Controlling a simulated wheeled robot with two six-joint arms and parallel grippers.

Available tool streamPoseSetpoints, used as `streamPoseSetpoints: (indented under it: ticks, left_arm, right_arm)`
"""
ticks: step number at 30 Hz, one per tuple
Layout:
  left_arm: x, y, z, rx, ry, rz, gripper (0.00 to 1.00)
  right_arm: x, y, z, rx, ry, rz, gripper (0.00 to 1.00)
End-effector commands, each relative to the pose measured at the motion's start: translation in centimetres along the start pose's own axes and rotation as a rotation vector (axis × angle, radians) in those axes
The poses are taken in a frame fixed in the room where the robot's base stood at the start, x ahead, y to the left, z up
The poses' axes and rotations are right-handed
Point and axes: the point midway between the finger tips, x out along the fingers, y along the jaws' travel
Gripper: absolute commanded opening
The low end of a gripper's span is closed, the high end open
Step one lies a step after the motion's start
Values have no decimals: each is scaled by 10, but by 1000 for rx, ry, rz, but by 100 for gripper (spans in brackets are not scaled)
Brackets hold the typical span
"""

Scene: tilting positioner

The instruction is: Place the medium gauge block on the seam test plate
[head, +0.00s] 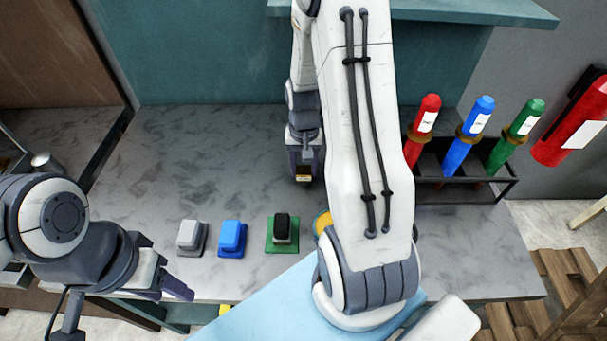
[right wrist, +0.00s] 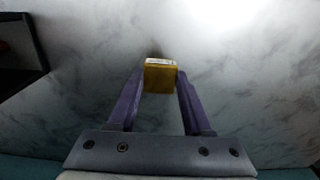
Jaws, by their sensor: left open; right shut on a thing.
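My right gripper (head: 303,172) is shut on a small yellow block (right wrist: 160,77), which sits between its fingertips in the right wrist view. The block also shows as a small dark-yellow end at the fingertips in the head view (head: 303,178). It is over the back part of the grey counter; I cannot tell whether it touches the surface. I cannot tell its size grade. My left gripper (head: 176,287) is open and empty near the counter's front left. I cannot make out the seam test plate for certain; my right arm hides part of the counter.
On the marbled counter (head: 150,180) stand a grey piece (head: 189,234), a blue piece (head: 232,236) and a black piece (head: 282,225) on a green base. A yellow round thing (head: 321,222) is half hidden by my right arm. A black rack (head: 466,190) holds red, blue and green tools.

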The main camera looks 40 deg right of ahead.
Motion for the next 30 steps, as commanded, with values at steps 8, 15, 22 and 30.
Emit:
streamPoseSetpoints:
  ticks: [8,15,22,30]
  left_arm:
    - [-8,0,0,0,0,0,50]
    - [-7,0,0,0,0,0,50]
    - [-5,0,0,0,0,0,50]
    - [-5,0,0,0,0,0,50]
  right_arm:
    - [34,-1,1,-1,-4,1,0]
    - [40,-1,0,-1,1,0,0]
    - [43,-1,0,-1,0,0,57]
    - [42,-1,0,-1,0,0,79]
